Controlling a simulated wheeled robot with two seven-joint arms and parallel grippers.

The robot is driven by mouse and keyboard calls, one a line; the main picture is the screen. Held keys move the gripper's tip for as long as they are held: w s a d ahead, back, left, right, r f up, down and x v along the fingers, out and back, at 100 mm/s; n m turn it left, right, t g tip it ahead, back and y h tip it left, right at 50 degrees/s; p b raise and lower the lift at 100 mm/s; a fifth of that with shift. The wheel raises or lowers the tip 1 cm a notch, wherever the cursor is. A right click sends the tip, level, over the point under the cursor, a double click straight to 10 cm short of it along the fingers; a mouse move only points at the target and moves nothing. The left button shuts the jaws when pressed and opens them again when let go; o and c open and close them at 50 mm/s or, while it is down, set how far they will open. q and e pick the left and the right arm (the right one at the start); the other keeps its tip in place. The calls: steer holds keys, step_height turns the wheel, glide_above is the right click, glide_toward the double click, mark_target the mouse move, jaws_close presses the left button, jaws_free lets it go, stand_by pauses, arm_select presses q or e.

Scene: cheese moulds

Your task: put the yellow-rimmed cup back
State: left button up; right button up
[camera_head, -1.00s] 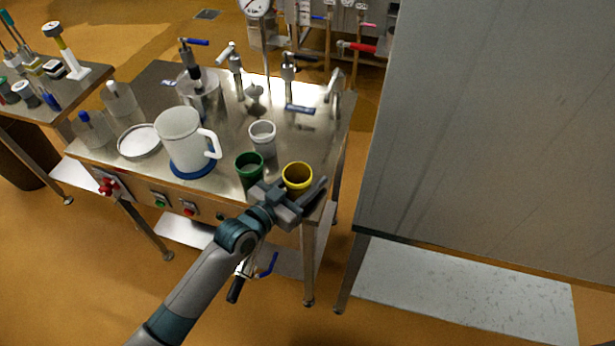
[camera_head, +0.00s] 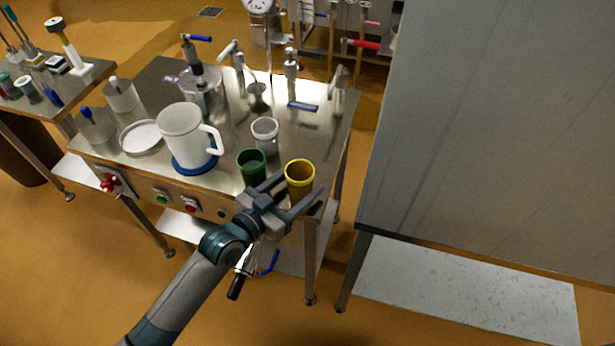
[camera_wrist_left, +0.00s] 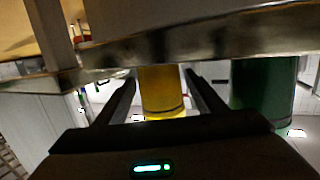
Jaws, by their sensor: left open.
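The yellow-rimmed cup (camera_head: 300,181) stands upright near the front right corner of the steel table. My left gripper (camera_head: 303,184) is open, with one finger on each side of the cup. In the left wrist view the yellow cup (camera_wrist_left: 162,92) shows between the two dark fingers (camera_wrist_left: 160,85), with nothing seen closed on it. I cannot tell whether a finger touches it. A green cup (camera_head: 251,168) stands just left of it, and a white cup (camera_head: 265,135) stands behind. My right gripper is not in view.
A white jug (camera_head: 185,138) stands on a blue disc (camera_head: 194,167) left of the cups. A white round dish (camera_head: 142,138) lies farther left. Taps line the table's back.

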mark_target(292, 190)
arm_select(q)
steer(key=b+v, duration=0.1)
steer(key=v, duration=0.6)
steer(key=shift+f, duration=0.1)
steer(key=shift+s+a, duration=0.3)
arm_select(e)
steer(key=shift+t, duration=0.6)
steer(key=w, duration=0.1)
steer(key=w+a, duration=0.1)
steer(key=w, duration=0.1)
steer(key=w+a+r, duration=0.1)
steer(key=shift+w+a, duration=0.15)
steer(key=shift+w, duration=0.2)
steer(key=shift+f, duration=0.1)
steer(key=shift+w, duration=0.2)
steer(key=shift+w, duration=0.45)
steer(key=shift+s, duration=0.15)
